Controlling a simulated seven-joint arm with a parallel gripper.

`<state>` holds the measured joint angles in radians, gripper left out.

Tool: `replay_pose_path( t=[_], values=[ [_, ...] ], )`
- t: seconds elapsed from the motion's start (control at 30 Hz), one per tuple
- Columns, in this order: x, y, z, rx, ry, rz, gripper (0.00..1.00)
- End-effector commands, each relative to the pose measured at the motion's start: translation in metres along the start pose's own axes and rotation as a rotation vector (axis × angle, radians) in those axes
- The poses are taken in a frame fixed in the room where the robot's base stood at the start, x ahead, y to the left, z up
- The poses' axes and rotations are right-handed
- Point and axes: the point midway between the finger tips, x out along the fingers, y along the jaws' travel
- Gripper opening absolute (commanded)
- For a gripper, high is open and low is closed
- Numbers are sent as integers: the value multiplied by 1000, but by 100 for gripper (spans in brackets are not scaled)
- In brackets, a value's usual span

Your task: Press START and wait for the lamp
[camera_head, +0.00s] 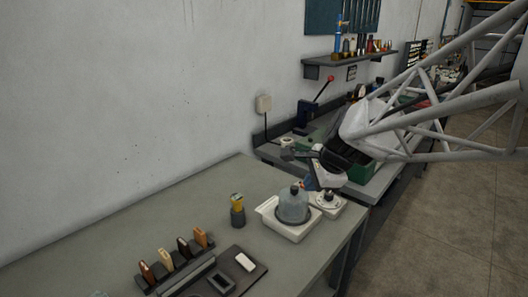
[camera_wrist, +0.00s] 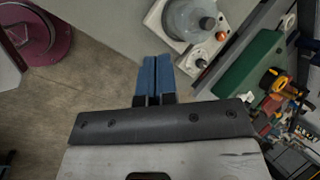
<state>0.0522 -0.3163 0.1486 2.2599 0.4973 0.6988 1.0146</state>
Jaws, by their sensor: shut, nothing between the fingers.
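A clear dome (camera_head: 292,206) with a dark knob on top stands on a white base (camera_head: 270,228) near the bench's right end; the dome also shows in the wrist view (camera_wrist: 186,20). Beside it is a small white unit (camera_head: 329,208) with a round dark-centred control. In the wrist view a small orange-red spot (camera_wrist: 221,36) and a dark round control (camera_wrist: 200,63) show there. I cannot read a START label or tell which part is the lamp. My gripper (camera_wrist: 156,60), with blue fingers, is shut and empty, left of the unit in the wrist view and apparently above it.
The grey-green bench (camera_head: 130,232) holds a dark cup with a yellow item (camera_head: 238,215), a rack of several handles (camera_head: 180,258) and a dark tray with a white block (camera_head: 244,262). A green bin (camera_wrist: 246,66) is near the unit. The bench's left half is clear.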

Motion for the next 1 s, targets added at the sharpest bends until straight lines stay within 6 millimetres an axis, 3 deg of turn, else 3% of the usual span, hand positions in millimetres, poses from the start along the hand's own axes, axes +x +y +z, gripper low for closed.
replay_pose_path(
  t=[0.5,1.0],
  values=[
    [60,-102,-40,753,-88,-114,0],
    [129,-184,-97,1498,-199,-197,0]
  ],
)
